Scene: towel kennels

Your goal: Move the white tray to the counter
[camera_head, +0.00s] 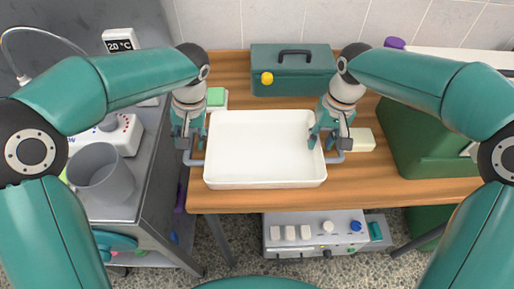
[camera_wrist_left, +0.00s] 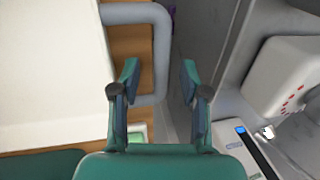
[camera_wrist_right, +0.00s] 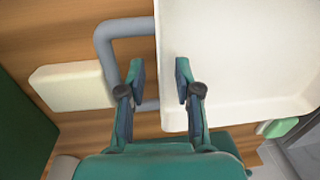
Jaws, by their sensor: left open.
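The white tray (camera_head: 265,182) lies flat on the wooden table (camera_head: 420,188), near its front edge. It looks empty and has a grey handle on each short side. My left gripper (camera_head: 190,142) is open at the left handle (camera_head: 188,161); in the left wrist view, that handle's outer bar (camera_wrist_left: 160,50) lies between its fingertips. My right gripper (camera_head: 322,142) is open at the tray's right wall; in the right wrist view, the wall lies between its fingertips and the right handle (camera_wrist_right: 105,50) is mostly outside them. Contact cannot be told.
A grey metal counter (camera_head: 150,180) at left holds a grey cup (camera_head: 102,180) and a white device (camera_head: 122,130). A green toolbox (camera_head: 300,78) stands behind the tray. A cream block (camera_head: 364,140) and a large green box (camera_head: 425,145) stand right; a green-topped block (camera_head: 216,97) is back left.

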